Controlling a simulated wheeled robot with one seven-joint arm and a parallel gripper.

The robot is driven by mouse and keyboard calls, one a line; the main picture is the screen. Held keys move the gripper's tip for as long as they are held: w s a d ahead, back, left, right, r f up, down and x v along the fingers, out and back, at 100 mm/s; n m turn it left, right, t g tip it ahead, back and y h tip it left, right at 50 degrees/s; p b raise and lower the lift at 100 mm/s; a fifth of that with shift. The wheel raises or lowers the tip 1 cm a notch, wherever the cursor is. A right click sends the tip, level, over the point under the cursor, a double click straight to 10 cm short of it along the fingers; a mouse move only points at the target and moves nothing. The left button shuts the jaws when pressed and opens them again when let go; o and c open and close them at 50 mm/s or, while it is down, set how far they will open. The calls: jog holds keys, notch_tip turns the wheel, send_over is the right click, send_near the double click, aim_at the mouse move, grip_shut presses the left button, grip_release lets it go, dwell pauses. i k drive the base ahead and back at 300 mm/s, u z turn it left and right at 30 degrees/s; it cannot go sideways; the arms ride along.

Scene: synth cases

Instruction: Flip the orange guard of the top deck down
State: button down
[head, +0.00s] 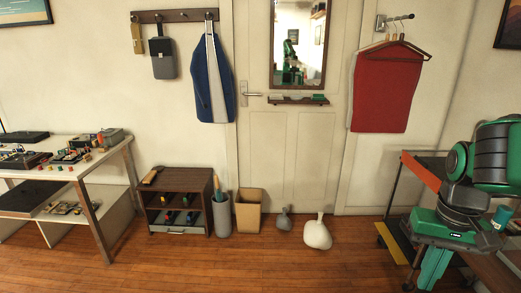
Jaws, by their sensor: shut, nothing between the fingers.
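The orange guard (421,171) is a flat strip along the left edge of the top deck (432,158) of a dark-framed cart at the right. It looks raised along that edge, but its exact angle is hard to tell. A yellow guard (393,243) on the lower deck slants outward near the floor. My green and dark arm covers much of the cart's right side. My gripper (435,270) points down, shut and empty, in front of the cart, below and to the right of the orange guard and apart from it in the picture.
A teal cylinder (502,217) stands beside my arm. A red garment (385,90) hangs above. The wooden floor (300,270) in front is clear.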

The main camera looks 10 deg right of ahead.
aim_at(416, 165)
jog(key=z, duration=0.05)
jog(key=i, duration=1.15)
jog(key=z, duration=0.5)
jog(key=i, duration=1.1)
jog(key=z, duration=0.6)
jog(key=i, duration=0.8)
jog(key=z, duration=0.3)
